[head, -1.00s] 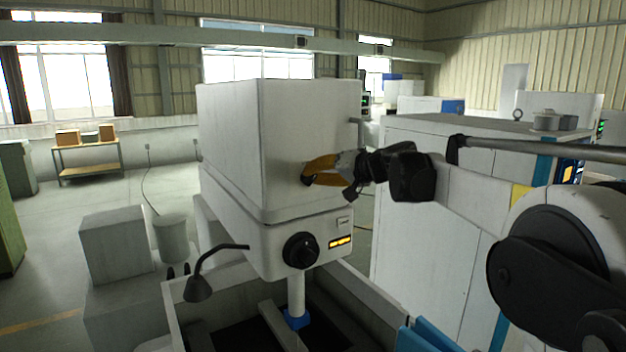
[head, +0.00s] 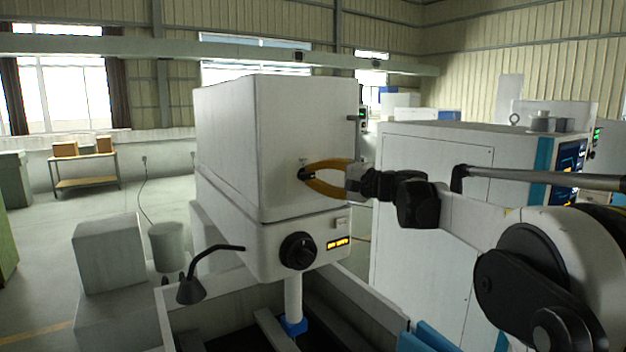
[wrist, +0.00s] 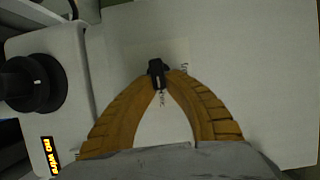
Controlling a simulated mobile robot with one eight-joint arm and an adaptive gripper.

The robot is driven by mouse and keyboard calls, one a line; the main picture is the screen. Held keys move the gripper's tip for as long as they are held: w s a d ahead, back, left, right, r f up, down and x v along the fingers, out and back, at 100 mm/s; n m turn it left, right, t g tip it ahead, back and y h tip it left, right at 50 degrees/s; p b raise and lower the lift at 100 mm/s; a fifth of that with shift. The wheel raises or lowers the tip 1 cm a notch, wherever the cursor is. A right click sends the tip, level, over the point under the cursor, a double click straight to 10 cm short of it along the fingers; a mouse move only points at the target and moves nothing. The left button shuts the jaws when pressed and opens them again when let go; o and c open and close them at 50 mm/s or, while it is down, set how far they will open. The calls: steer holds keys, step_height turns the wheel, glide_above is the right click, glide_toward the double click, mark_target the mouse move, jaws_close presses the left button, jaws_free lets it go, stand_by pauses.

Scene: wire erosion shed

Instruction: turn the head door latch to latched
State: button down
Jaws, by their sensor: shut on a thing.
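The head door latch is a small black lever (wrist: 156,70) on a pale label plate, seen near the middle of the wrist view. My gripper (wrist: 160,86) has its two yellow-brown fingers closed at the tips on the lever's lower part. In the head view, my gripper (head: 306,175) reaches from the right to the front face of the white machine head (head: 300,130). The fingertips and dark latch nearly merge there. Words on the plate beside and below the lever are too small to read surely, so I cannot tell which position it points to.
Below the latch are a large black knob (head: 298,251) and a lit orange display (head: 338,243). A black lamp (head: 193,288) on a bent arm stands at the lower left. A large white cabinet (head: 425,250) stands behind my arm at the right.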

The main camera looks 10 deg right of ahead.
steer(key=shift+m, duration=0.4)
steer(key=c, duration=1.4)
jaws_free()
steer(key=shift+a, duration=0.1)
steer(key=v, duration=1.2)
steer(key=shift+f, duration=0.25)
